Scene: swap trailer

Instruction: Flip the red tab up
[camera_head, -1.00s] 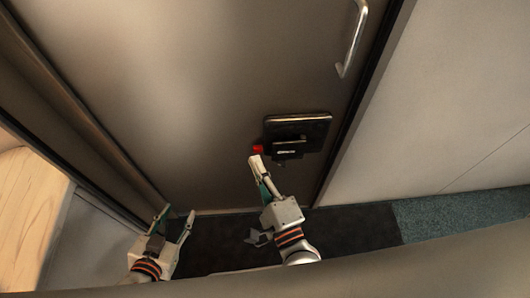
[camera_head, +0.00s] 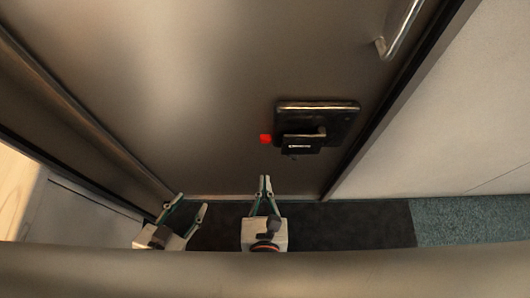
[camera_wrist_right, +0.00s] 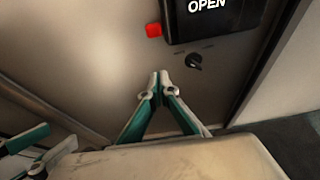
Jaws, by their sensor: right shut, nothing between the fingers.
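The red tab (camera_head: 265,139) sticks out from the left side of the black latch box (camera_head: 345,121) on the door. It also shows in the right wrist view (camera_wrist_right: 153,30), beside the black box marked OPEN (camera_wrist_right: 215,25). My right gripper (camera_head: 266,180) is shut and empty, below the tab and apart from it; in the right wrist view its fingertips (camera_wrist_right: 159,78) meet below the tab. My left gripper (camera_head: 189,204) is open and empty at the lower left, near the foot of the door.
The brown door (camera_head: 190,80) fills the middle. A metal handle (camera_head: 400,30) is at the upper right. A small dark knob (camera_wrist_right: 194,62) lies below the box. A pale wall (camera_head: 455,110) stands at the right, with dark mat (camera_head: 350,222) below.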

